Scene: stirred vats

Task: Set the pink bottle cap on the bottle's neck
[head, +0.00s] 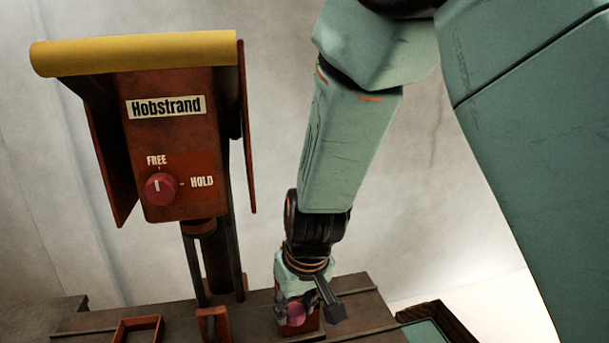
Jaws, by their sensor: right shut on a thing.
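My right gripper (299,310) reaches down from my green arm to the bench at the lower middle. It is shut on the pink bottle cap (296,315), which shows as a small rounded pink patch between the fingers. The fingers hide part of the cap. A red-brown block-like thing shows just behind and below the cap; I cannot tell whether they touch. I cannot make out the bottle or its neck in this view. My left gripper is not in view.
A red machine (170,130) with a yellow top roll, a "Hobstrand" label and a red FREE/HOLD knob (160,188) stands at the left. The dark bench (262,303) carries a small open red tray (138,330) and a red post (212,325). A dark-rimmed green tray (425,332) lies at the lower right.

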